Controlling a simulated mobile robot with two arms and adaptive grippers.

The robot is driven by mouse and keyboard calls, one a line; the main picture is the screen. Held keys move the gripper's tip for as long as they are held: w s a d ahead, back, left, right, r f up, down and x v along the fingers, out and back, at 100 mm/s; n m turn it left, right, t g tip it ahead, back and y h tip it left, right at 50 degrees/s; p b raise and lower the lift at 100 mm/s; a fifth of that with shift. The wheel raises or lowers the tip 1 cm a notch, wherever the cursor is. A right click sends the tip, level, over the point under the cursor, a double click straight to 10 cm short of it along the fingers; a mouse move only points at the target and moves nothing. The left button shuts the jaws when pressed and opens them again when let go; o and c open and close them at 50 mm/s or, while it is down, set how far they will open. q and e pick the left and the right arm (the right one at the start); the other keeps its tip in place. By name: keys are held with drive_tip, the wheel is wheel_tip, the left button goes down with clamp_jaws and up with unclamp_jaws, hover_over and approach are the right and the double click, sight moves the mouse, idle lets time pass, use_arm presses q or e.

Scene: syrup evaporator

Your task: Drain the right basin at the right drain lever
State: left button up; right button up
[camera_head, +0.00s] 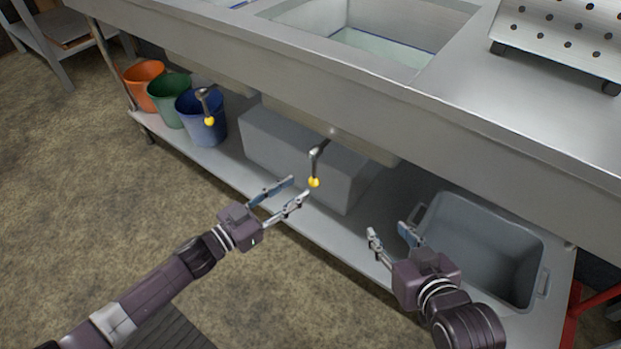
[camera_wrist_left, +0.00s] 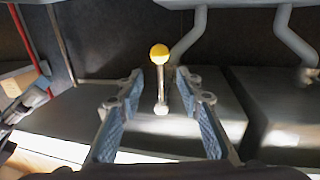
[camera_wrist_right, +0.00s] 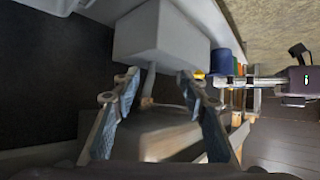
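The right drain lever (camera_head: 316,158) hangs below the steel sink front, its yellow knob (camera_head: 314,182) at the lower end. The right basin (camera_head: 385,46) above it shows pale liquid at its bottom. My left gripper (camera_head: 298,188) is open and empty, with its fingertips close to the knob. In the left wrist view the lever (camera_wrist_left: 161,88) appears between the open fingers (camera_wrist_left: 159,74), with its knob beyond the tips; I cannot tell whether they touch. My right gripper (camera_head: 388,231) is open and empty in front of the grey tub; its fingers also show in the right wrist view (camera_wrist_right: 159,74).
The left drain lever (camera_head: 205,103) hangs further left, near the blue (camera_head: 208,128), green (camera_head: 170,98) and orange (camera_head: 142,84) buckets. A grey box (camera_head: 290,150) and an open grey tub (camera_head: 487,240) occupy the lower shelf (camera_head: 345,252).

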sight(312, 178)
use_arm(q)
drive_tip(key=b+x, duration=0.1)
drive_tip(key=x, duration=0.6)
drive_tip(key=shift+b, duration=0.35)
drive_tip(key=shift+w+d, duration=0.1)
drive_tip(key=shift+d, duration=0.05)
use_arm(e)
drive_tip(key=w+a+r+t+y, duration=0.1)
drive_tip(key=w+r+t, duration=0.3)
drive_tip(key=r, duration=0.5)
drive_tip(key=shift+a+t+y, duration=0.3)
drive_tip(key=shift+a+t, duration=0.1)
drive_tip(key=shift+a, duration=0.2)
use_arm(q)
drive_tip(key=shift+c, duration=0.5)
clamp_jaws()
use_arm(e)
drive_tip(key=shift+s, duration=0.1)
